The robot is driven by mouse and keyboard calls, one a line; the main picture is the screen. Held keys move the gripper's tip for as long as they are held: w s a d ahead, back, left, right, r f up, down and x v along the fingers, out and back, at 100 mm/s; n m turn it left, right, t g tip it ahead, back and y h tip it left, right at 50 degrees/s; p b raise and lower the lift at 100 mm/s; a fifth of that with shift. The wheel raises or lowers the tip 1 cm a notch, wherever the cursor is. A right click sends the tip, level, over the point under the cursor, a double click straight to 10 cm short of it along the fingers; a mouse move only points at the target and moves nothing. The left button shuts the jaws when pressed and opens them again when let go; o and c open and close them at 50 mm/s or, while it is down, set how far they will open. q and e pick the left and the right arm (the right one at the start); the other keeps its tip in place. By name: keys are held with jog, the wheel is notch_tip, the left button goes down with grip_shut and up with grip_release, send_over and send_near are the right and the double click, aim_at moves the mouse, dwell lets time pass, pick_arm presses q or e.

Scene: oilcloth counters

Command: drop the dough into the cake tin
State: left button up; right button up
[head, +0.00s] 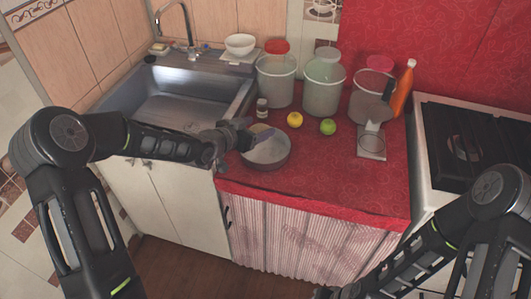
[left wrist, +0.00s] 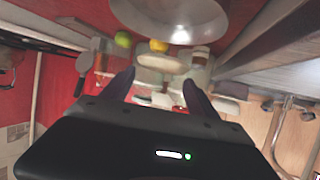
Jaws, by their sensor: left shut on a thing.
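The cake tin (head: 268,163) is a round grey metal pan on the red counter, near its front left corner. In the left wrist view the tin (left wrist: 150,18) fills the top edge. My left gripper (head: 252,133) is over the tin's left and back rim. In the left wrist view the dough (left wrist: 160,63), a pale rounded piece, shows between the fingertips of this gripper (left wrist: 159,80), which is shut on it. The dough is hard to make out in the head view. My right gripper (head: 325,292) is barely in view at the bottom edge, its jaws unclear.
A small jar (head: 262,108), a yellow fruit (head: 295,120) and a green fruit (head: 328,127) stand behind the tin. The sink (head: 180,105) is left, the stove (head: 470,140) right.

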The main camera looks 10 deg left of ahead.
pick_arm(q)
jog(key=shift+f, duration=0.7)
jog(key=o, duration=1.8)
jog(key=shift+c, duration=0.2)
jog(key=shift+s, duration=0.1)
jog(key=v, duration=0.7)
jog(key=shift+s+a+b, duration=0.2)
jog(key=shift+s+b, duration=0.05)
jog(key=shift+b, duration=0.1)
jog(key=shift+r, duration=0.1)
